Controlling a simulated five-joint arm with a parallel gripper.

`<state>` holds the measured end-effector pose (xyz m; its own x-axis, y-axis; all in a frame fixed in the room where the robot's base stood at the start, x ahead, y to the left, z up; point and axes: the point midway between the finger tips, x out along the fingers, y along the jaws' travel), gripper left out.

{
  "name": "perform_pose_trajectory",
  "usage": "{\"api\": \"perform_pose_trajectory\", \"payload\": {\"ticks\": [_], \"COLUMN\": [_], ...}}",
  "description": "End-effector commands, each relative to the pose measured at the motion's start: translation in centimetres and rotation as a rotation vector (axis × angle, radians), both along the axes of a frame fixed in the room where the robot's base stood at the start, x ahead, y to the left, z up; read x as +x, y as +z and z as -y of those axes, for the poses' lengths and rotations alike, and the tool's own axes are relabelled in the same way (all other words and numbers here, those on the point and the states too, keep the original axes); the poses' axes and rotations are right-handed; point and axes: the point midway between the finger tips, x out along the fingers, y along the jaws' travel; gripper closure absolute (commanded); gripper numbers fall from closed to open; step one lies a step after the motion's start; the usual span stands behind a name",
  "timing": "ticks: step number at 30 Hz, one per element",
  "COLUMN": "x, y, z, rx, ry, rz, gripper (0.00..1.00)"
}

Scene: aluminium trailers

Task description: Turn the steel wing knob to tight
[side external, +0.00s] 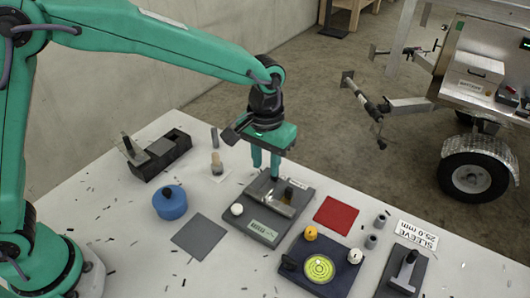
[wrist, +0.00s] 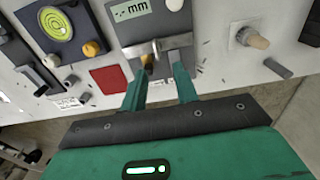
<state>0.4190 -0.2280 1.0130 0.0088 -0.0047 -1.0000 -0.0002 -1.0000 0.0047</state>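A grey instrument block (side external: 250,226) with an "mm" display stands on the bench below my gripper (side external: 266,171). A flat steel bar (side external: 270,203) lies across it and looks like the wing knob, though I cannot be sure; it also shows in the wrist view (wrist: 170,44). The fingertips point at the bar's near side, and contact is not visible. I cannot read the knob's setting.
A dark block with a yellow-green bubble level (side external: 319,267) and a red pad (side external: 336,215) stand to the right. A blue round pot (side external: 170,203), a grey pad (side external: 199,236) and a black holder (side external: 160,155) are to the left. A trailer (side external: 478,75) stands behind.

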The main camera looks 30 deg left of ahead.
Motion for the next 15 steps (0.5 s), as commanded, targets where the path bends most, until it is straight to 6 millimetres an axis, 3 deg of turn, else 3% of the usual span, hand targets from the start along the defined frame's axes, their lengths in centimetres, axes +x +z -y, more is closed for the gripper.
{"api": "perform_pose_trajectory", "payload": {"ticks": [15], "x": [0.1], "y": [-1.5], "z": [0.7], "rx": [0.005], "ry": [0.0], "rz": [-0.01], "gripper": [0.7]}}
